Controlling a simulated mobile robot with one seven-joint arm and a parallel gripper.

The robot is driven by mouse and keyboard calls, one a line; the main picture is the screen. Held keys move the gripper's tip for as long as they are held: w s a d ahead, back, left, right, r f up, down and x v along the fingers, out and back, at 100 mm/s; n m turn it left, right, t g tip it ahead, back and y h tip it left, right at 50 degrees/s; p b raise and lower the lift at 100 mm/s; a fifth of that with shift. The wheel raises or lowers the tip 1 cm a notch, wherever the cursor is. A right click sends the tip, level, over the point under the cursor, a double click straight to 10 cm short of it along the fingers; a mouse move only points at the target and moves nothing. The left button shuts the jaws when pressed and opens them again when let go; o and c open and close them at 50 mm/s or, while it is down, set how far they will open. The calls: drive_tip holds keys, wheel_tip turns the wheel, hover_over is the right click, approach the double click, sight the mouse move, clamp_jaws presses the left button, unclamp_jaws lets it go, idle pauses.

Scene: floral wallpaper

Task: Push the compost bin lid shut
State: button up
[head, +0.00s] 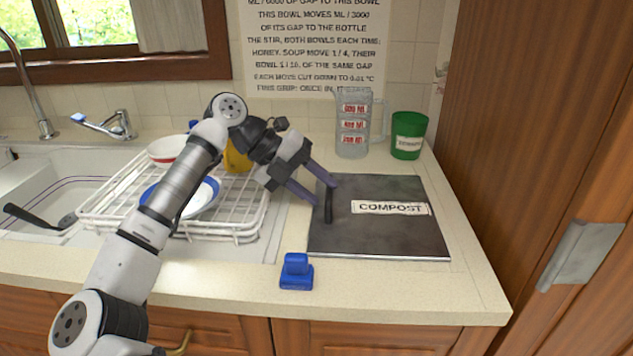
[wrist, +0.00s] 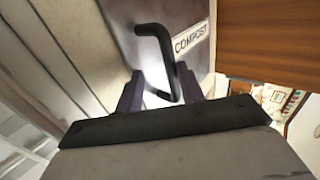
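The compost bin lid (head: 385,228) is a dark square panel with a white COMPOST label, set in the countertop at the right. It looks flat and about level with the counter; I cannot tell whether a small gap is left. Its black bar handle (head: 328,206) is near the left edge. My gripper (head: 325,192) is open at the handle, coming from the upper left. In the wrist view the handle (wrist: 152,32) runs between the two parted fingers of my gripper (wrist: 160,86). Contact with the handle is unclear.
A white dish rack (head: 250,234) with bowls stands left of the lid. A blue object (head: 296,272) sits on the counter's front edge. A clear jug (head: 353,140) and a green cup (head: 407,136) stand behind the lid. A wooden panel (head: 530,120) rises at the right.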

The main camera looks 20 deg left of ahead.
drive_tip(key=v, duration=1.4)
drive_tip(key=shift+s+d, duration=0.1)
drive_tip(key=shift+d, duration=0.05)
